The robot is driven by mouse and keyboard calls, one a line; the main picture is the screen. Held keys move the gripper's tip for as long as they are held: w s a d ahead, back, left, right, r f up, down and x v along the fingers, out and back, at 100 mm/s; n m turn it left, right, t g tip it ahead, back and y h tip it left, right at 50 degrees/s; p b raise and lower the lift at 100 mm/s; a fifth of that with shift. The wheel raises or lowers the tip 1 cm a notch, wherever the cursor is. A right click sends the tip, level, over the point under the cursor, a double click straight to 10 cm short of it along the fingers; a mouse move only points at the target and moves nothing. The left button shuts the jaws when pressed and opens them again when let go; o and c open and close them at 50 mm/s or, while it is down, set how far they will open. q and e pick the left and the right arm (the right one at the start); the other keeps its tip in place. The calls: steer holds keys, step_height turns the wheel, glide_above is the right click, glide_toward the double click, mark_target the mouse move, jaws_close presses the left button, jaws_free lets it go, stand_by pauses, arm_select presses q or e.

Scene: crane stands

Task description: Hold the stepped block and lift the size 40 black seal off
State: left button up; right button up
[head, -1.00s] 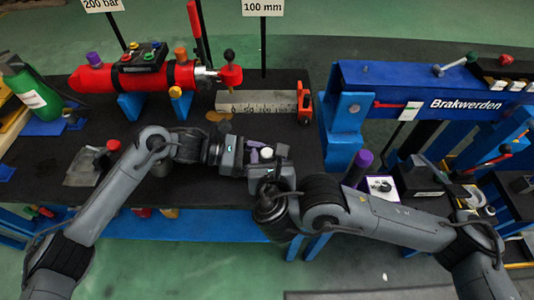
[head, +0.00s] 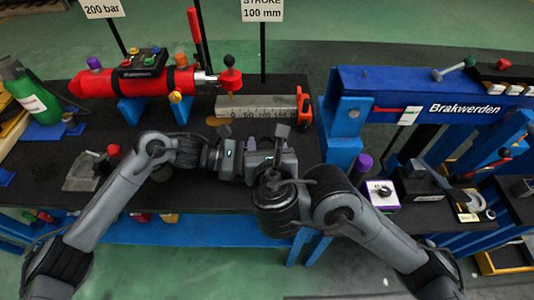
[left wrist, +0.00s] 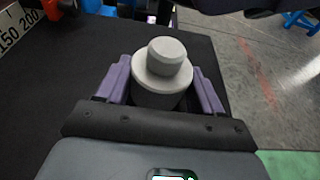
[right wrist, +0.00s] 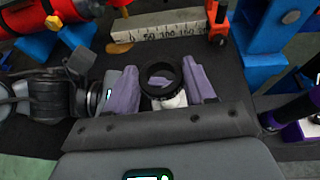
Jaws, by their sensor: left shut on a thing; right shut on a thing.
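The grey stepped block (left wrist: 160,76) stands between the purple fingers of my left gripper (left wrist: 162,86), which is shut on it. Its narrow top and wider collar show bare in the left wrist view. A pale part of the block (right wrist: 172,102) shows below the ring in the right wrist view. The black seal (right wrist: 160,79), a ring, sits between the fingers of my right gripper (right wrist: 163,90), shut on it. The ring looks clear of the block, with its hole open to view. In the head view both grippers meet over the black table (head: 215,195), and the block is hidden.
A steel ruler block (head: 255,106) with a red end lies behind the grippers, and a red cylinder (head: 130,82) on blue stands is farther back. The blue Brakwerden beam (head: 420,95) stands to the right. A small box with a ring (head: 384,192) is at the right.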

steer(key=shift+d+r, duration=0.1)
steer(key=shift+r, duration=1.6)
arm_select(q)
steer(key=o, duration=1.1)
steer(key=shift+c, duration=0.2)
steer(key=shift+a, duration=0.15)
